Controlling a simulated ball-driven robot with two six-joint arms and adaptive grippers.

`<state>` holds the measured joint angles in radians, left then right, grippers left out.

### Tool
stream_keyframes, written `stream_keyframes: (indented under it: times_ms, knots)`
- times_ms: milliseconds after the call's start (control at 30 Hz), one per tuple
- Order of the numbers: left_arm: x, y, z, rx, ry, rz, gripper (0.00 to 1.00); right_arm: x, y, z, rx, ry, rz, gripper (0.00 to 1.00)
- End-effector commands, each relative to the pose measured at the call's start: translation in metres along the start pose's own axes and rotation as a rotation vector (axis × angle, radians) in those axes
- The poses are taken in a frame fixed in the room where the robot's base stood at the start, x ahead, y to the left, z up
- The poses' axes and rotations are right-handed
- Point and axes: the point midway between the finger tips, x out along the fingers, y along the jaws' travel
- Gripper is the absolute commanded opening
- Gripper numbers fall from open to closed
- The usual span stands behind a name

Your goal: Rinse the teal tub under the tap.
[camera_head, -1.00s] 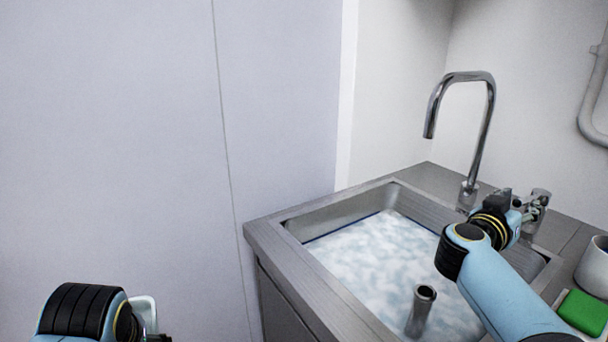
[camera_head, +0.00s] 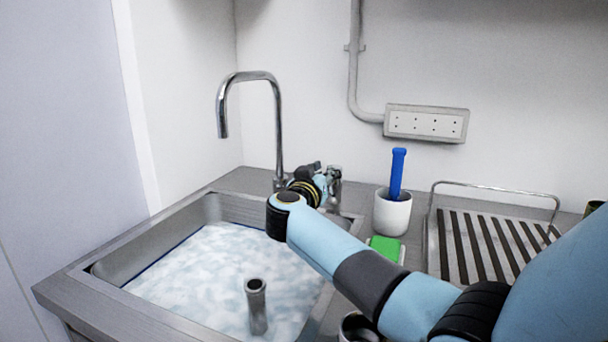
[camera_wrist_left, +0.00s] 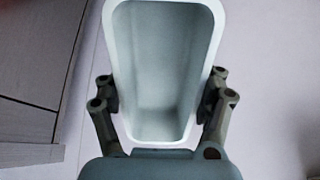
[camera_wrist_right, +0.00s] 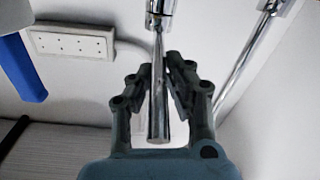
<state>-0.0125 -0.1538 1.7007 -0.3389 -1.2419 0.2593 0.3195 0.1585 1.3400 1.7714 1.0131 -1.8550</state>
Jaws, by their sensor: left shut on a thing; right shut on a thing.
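The tub (camera_wrist_left: 163,60) fills the middle of the left wrist view, its open mouth facing the camera. It looks pale grey-teal inside with a whitish rim, and I see nothing in it. My left gripper (camera_wrist_left: 160,88) is shut on it, with a finger at each side; neither shows in the head view. The chrome tap (camera_head: 250,76) arches over the sink at the back. My right gripper (camera_head: 327,180) is beside the tap's base, shut on the chrome tap lever (camera_wrist_right: 158,110), which stands between its fingers in the right wrist view. No water stream shows at the spout.
The sink (camera_head: 110,262) holds foamy, whitish water and an upright grey pipe (camera_head: 257,305). Right of it stand a white cup (camera_head: 392,213) with a blue-handled tool (camera_head: 397,172), a green sponge (camera_head: 384,247) and a slatted rack (camera_head: 490,245). A socket strip (camera_head: 427,123) is on the wall.

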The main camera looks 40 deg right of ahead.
Motion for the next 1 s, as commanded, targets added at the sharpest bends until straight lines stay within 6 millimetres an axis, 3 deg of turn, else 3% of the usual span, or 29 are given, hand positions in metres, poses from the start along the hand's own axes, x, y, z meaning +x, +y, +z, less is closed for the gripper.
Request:
stream_keyframes:
  times_ms: [367,800,1000]
  knots:
    - [-0.001,0.000,-0.001,0.000,0.001,0.000,0.34,0.000,0.000,0.000,-0.001,-0.001,-0.002,0.00]
    - [-0.062,-0.004,-0.034,-0.002,0.009,0.002,0.34,0.001,0.018,-0.003,-0.004,0.032,-0.155,0.00]
    - [-0.069,-0.005,-0.037,-0.002,0.009,0.002,0.34,0.001,0.020,0.003,-0.001,0.037,-0.195,0.00]
